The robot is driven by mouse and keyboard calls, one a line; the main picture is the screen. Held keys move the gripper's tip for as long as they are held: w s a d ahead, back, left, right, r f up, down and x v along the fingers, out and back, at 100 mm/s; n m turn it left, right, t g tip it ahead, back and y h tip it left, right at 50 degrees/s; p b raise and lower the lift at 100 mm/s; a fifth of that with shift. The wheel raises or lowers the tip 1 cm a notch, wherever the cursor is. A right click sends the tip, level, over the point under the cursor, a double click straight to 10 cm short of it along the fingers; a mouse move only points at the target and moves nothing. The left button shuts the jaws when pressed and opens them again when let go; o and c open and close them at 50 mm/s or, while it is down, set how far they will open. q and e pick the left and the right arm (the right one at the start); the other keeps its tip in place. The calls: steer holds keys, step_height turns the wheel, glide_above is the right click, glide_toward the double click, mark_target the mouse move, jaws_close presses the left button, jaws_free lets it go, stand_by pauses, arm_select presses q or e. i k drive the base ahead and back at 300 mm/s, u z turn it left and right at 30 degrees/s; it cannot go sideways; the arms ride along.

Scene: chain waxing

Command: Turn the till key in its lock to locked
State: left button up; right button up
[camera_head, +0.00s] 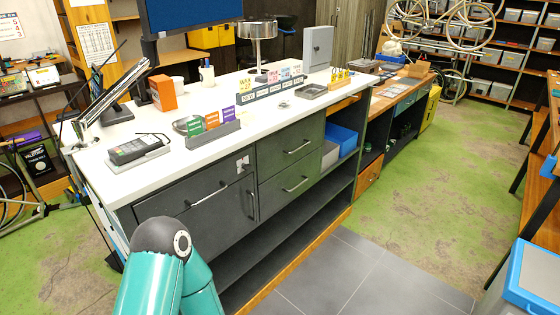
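A small light lock plate (245,160) with a small dark shape on it, likely the till lock and key, sits on the dark drawer front (170,197) at the upper right of the drawer. It is too small to tell which way the key points. One teal arm link of mine with a dark joint rises from the bottom, in front of the counter's lower left. Neither gripper shows in the head view.
The white counter top (120,163) carries a card terminal (137,149), a rack of coloured cards (212,134), a metal bowl and an orange box (162,93). Drawer handles (298,147) stick out of the front. A blue-lidded bin (533,275) stands at lower right; the floor before the counter is clear.

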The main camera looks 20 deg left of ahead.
mark_target(246, 167)
steer(key=u, duration=0.2)
steer(key=i, duration=1)
steer(key=u, duration=0.85)
